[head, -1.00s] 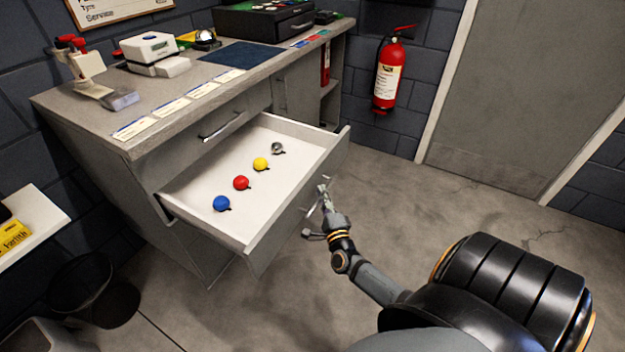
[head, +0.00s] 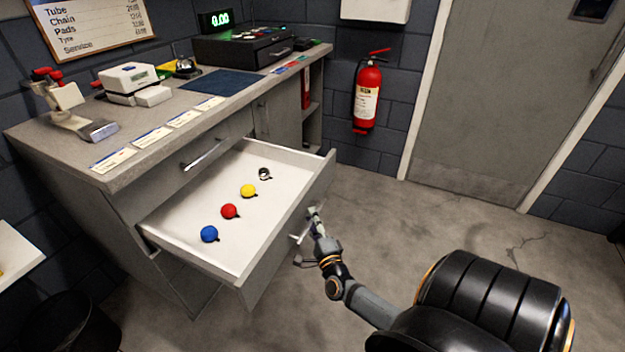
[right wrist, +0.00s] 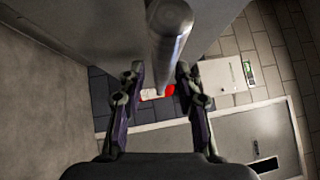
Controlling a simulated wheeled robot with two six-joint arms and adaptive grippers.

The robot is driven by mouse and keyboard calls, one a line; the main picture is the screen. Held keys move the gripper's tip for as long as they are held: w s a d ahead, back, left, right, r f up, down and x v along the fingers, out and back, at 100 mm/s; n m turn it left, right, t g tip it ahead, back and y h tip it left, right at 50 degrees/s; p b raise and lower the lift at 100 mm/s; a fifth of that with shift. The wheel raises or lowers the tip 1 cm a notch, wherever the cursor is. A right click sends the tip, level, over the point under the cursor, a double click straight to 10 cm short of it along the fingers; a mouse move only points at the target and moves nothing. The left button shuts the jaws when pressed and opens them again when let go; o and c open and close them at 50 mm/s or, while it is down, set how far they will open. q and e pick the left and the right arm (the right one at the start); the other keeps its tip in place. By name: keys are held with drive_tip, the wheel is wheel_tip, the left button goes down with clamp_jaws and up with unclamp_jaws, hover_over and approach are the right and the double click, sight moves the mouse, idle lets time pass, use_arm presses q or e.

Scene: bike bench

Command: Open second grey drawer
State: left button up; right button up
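The grey drawer (head: 288,234) below the top drawer of the bench stands pulled well out, with its white inside showing. In it lie a blue ball (head: 209,233), a red ball (head: 230,211), a yellow ball (head: 248,191) and a silver one (head: 264,174). My right gripper (head: 308,235) is at the drawer's front, by its handle. In the right wrist view, the handle bar (right wrist: 170,45) runs between the spread fingers (right wrist: 158,75), with a gap on the left side. My left gripper is out of view.
The top drawer with its handle (head: 204,154) is shut. The bench top (head: 140,165) holds cards, a white device and a black cash box (head: 243,50). A fire extinguisher (head: 367,95) hangs on the wall. The floor (head: 420,220) right of the drawer is clear.

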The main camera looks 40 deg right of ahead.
drive_tip(key=v, duration=1.2)
